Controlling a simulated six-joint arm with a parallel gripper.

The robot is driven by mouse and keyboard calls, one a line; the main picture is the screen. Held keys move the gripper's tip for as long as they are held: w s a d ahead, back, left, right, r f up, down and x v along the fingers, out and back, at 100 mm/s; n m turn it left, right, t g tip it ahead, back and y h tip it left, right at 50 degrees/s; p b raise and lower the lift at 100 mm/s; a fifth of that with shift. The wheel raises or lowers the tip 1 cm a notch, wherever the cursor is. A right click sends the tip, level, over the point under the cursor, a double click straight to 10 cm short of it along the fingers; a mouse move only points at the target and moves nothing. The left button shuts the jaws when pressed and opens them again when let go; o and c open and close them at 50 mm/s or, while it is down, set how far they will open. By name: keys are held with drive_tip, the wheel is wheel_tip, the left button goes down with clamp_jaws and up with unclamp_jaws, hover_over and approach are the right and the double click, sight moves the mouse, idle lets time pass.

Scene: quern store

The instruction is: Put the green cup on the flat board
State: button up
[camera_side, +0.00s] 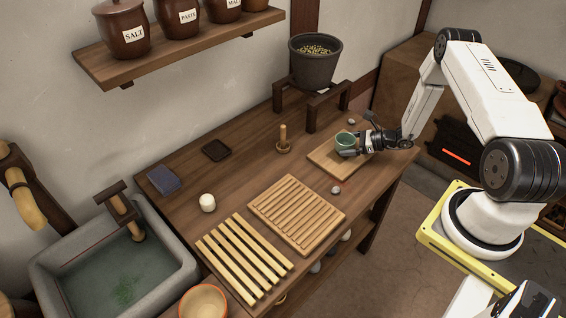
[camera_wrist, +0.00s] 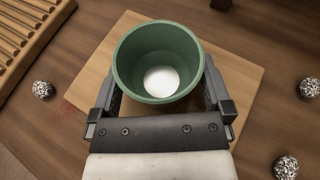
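The green cup (camera_side: 345,138) is upright over the flat board (camera_side: 330,165), a plain smooth wooden board at the right end of the table. My gripper (camera_side: 352,148) reaches in from the right at the cup. In the wrist view, the fingers stand on both sides of the green cup (camera_wrist: 158,45) and appear closed against its walls. A white round patch shows on the cup's inner bottom. The flat board (camera_wrist: 240,85) spreads beneath the cup on both sides. I cannot tell whether the cup's base touches it, as the underside is hidden.
A grooved board (camera_side: 297,213) and a slatted rack (camera_side: 244,260) lie to the left. A wooden peg stand (camera_side: 283,141) stands behind the flat board. Speckled stones (camera_wrist: 43,89) lie around the board. A dark pot (camera_side: 315,65) stands on a raised stand behind.

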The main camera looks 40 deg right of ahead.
drive_tip(key=shift+r, duration=0.15)
drive_tip(key=shift+s+d+r, duration=0.1)
drive_tip(key=shift+s, duration=0.1)
drive_tip(key=shift+v, duration=3.5)
drive_tip(key=shift+r, duration=0.1)
drive_tip(key=shift+w+a+r+n, duration=0.15)
drive_tip(key=shift+a+r+n, duration=0.05)
drive_tip(key=shift+a+n, duration=0.1)
drive_tip(key=s+a+r+n+g+h, duration=0.3)
drive_tip(key=a+r+n+g, duration=0.1)
drive_tip(key=a+r+n, duration=0.6)
drive_tip(key=s+a+r+n+g+h, duration=0.3)
drive_tip(key=a+r+n, duration=0.7)
drive_tip(key=a+n, duration=0.5)
drive_tip(key=s+n+g, duration=0.1)
drive_tip(key=n+g, duration=0.1)
drive_tip(key=n, duration=0.1)
drive_tip(key=shift+a+r+n+h, duration=0.2)
drive_tip(key=shift+n+h, duration=0.2)
